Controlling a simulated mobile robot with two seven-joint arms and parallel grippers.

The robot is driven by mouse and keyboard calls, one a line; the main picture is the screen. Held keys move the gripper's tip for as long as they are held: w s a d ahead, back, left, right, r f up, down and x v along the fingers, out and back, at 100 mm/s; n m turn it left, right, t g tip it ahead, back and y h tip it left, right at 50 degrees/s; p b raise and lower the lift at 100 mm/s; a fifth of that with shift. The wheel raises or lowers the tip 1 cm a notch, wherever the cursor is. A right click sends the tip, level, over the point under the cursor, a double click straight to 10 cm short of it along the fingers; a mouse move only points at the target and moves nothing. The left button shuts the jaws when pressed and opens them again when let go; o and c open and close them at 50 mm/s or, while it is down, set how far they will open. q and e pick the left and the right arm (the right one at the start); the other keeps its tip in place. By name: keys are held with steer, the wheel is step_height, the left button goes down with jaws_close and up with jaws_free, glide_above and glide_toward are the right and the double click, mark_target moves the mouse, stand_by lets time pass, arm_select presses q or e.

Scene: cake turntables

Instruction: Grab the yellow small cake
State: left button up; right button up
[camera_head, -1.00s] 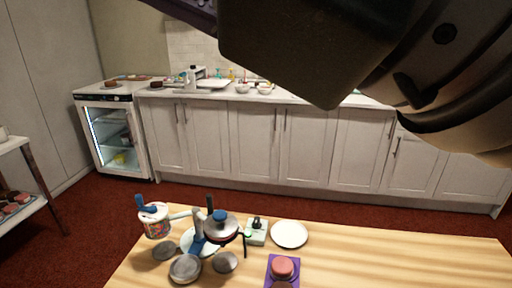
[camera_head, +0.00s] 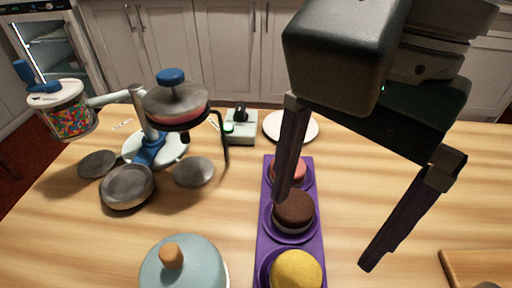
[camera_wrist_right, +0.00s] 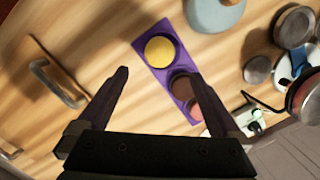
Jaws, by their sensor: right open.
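The yellow small cake (camera_head: 296,270) sits in the nearest round well of a purple tray (camera_head: 265,215), partly cut off by the bottom edge of the head view. In the right wrist view the yellow cake (camera_wrist_right: 160,51) shows whole, beyond the fingertips and between their lines. A brown cake (camera_head: 294,210) sits in the middle well and a pink cake (camera_head: 290,171) in the far one. My right gripper (camera_head: 326,232) is open and empty above the tray, its left finger in front of the pink and brown cakes. My left gripper does not show.
A blue-grey dome lid with a wooden knob (camera_head: 184,268) stands left of the tray. A turntable stand (camera_head: 152,150) with several pans and a sprinkle jar (camera_head: 70,115) is at the left. A white plate (camera_head: 291,127) lies behind the tray. A wooden board with a handle (camera_wrist_right: 60,85) lies right of it.

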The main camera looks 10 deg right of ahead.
mark_target(298, 272)
steer(key=f, duration=0.2)
steer(key=s+f, duration=0.1)
steer(key=shift+a+f, duration=0.2)
steer(key=shift+f, duration=0.2)
steer(key=f, duration=0.2)
steer(key=a+f, duration=0.1)
steer(key=f, duration=0.2)
steer(key=shift+f, duration=0.25)
steer(key=c, duration=1.3)
steer(key=shift+c, duration=0.2)
